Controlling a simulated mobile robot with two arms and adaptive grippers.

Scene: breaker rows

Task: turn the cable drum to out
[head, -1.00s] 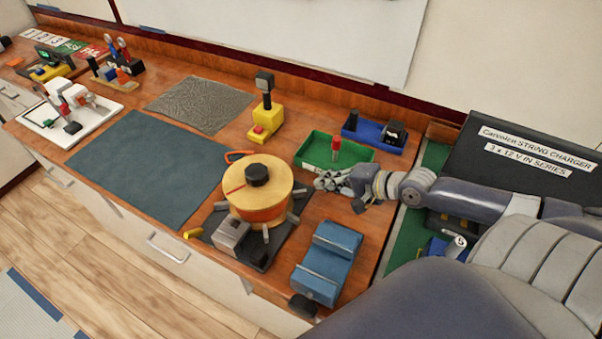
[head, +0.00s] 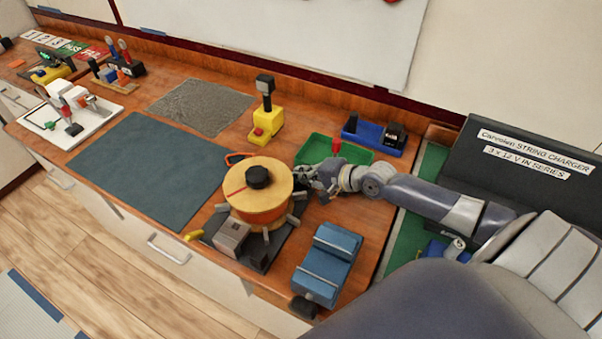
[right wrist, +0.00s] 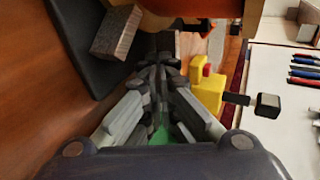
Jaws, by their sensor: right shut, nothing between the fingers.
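The cable drum (head: 258,192) is a round wooden-yellow reel with an orange band, a black centre knob (head: 258,177) and a red line on its top. It stands on a dark base plate (head: 262,257) with grey blocks around it. My right gripper (head: 304,178) is shut and empty, close to the drum's right side; I cannot tell whether it touches. In the right wrist view the shut fingers (right wrist: 160,75) point towards the drum's orange-brown edge (right wrist: 190,8) at the top. My left gripper is not in view.
A green tray (head: 366,156) with a red-topped item lies behind my right gripper. A yellow post device (head: 266,122) stands behind the drum. A blue block (head: 328,262) sits at front right. A dark mat (head: 150,170) lies clear to the left.

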